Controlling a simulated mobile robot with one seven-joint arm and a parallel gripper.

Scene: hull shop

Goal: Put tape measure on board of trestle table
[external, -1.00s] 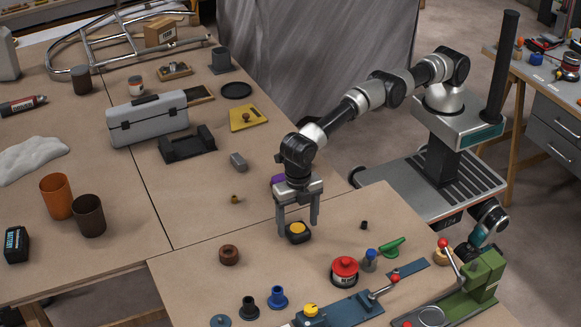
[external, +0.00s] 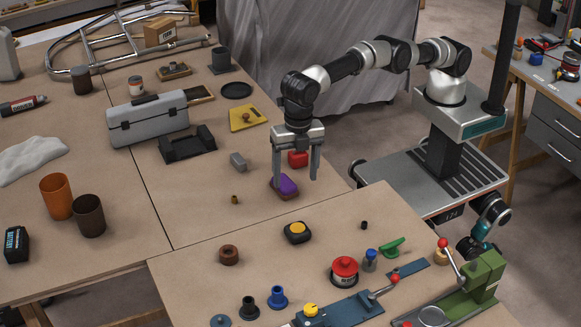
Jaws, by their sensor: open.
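The tape measure (external: 297,232) is a small black block with a round yellow face. It lies flat on the brown board (external: 200,290) in the foreground, near that board's back edge. My gripper (external: 296,181) is open and empty, pointing down. It hangs above and apart from the tape measure, higher in the picture. A purple block on a brown base (external: 285,186) and a red block (external: 298,158) show behind or between the fingers; I cannot tell how close they are.
Around the tape measure the board is mostly clear. A brown ring (external: 229,255), a red-lidded tin (external: 344,271), a blue lever tool (external: 345,308) and a green press (external: 480,280) stand nearer the front. A grey toolbox (external: 148,117) stands on the boards behind.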

